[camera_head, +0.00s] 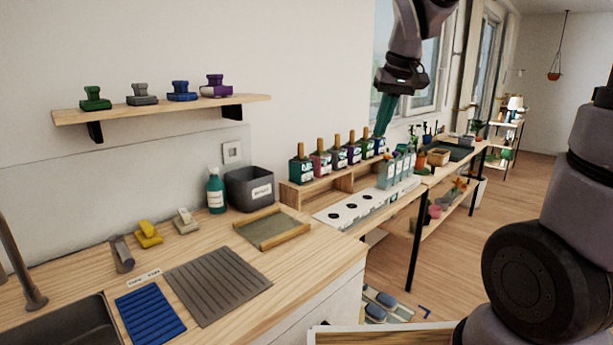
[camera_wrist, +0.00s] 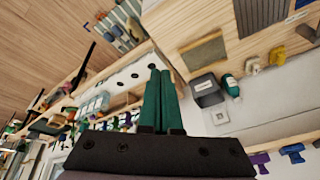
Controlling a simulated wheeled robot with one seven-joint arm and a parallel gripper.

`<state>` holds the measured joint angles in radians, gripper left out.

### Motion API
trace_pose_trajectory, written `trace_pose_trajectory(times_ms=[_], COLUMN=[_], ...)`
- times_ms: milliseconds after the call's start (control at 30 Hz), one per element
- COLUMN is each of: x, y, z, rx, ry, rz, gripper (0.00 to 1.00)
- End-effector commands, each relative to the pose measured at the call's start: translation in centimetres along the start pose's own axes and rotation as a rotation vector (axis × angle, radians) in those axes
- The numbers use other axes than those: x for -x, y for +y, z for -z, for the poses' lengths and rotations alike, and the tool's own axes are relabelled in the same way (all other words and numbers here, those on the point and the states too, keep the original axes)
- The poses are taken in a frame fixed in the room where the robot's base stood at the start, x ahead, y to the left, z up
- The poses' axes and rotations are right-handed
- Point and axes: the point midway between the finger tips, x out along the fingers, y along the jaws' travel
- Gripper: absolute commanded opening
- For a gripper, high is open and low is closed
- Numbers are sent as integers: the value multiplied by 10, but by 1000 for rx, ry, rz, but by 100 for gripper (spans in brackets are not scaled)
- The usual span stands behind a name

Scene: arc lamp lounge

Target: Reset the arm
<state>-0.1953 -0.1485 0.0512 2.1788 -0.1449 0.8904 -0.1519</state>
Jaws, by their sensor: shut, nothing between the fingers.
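My gripper (camera_head: 383,128) is in the upper middle of the head view, with its green fingers pointing down. It hangs in front of the wall and window, above or in front of the row of bottles on the wooden riser; the exact depth is hard to tell. In the wrist view the two green fingers of my gripper (camera_wrist: 159,72) lie side by side, shut and empty. My arm comes down from the top of the head view, clear of the shelf.
Small bottles (camera_head: 322,163) stand on a riser behind a white holed strip (camera_head: 352,210). A dark grey bin (camera_head: 249,188) and a teal bottle (camera_head: 215,191) stand left of them. A wall shelf (camera_head: 165,109) holds several coloured stamp-like objects. Open wooden floor lies at right.

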Motion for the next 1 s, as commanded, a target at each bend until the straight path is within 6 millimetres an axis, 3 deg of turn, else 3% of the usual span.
trace_pose_trajectory(times_ms=[33,200,333,500,667,1000], x=[21,67,89,100,103,103], y=[11,35,46,52,53,53], z=[-13,-61,-95,-125,-134,-134], rx=[-54,-225,-337,-427,-456,-455], ry=[38,140,209,266,283,283], rz=[3,26,48,71,79,79], gripper=[0,0,0,0,0,0])
